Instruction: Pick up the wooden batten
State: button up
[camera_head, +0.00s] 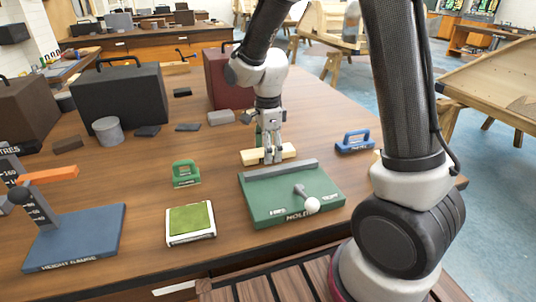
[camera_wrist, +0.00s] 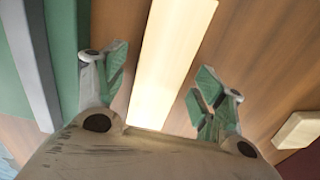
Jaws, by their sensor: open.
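The wooden batten (camera_head: 289,151) is a short pale bar lying on the brown workbench, just behind a green board. My gripper (camera_head: 270,156) points down over the middle of the batten. In the wrist view, the batten (camera_wrist: 172,60) runs lengthwise between the two green-padded fingers of my gripper (camera_wrist: 160,78). The fingers are spread, one on each side, with a visible gap to the wood on both sides. The batten's near end is hidden by the gripper body.
The green board (camera_head: 262,205) with a grey back strip and white-knobbed lever stands in front. A green handled block (camera_head: 186,174) is left, a blue one (camera_head: 354,142) right. A blue-based height gauge (camera_head: 75,238), green pad (camera_head: 190,222), dark case (camera_head: 120,98) and red case (camera_head: 216,75) surround.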

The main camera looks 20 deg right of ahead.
jog(key=c, duration=1.2)
jog(key=shift+o, duration=0.2)
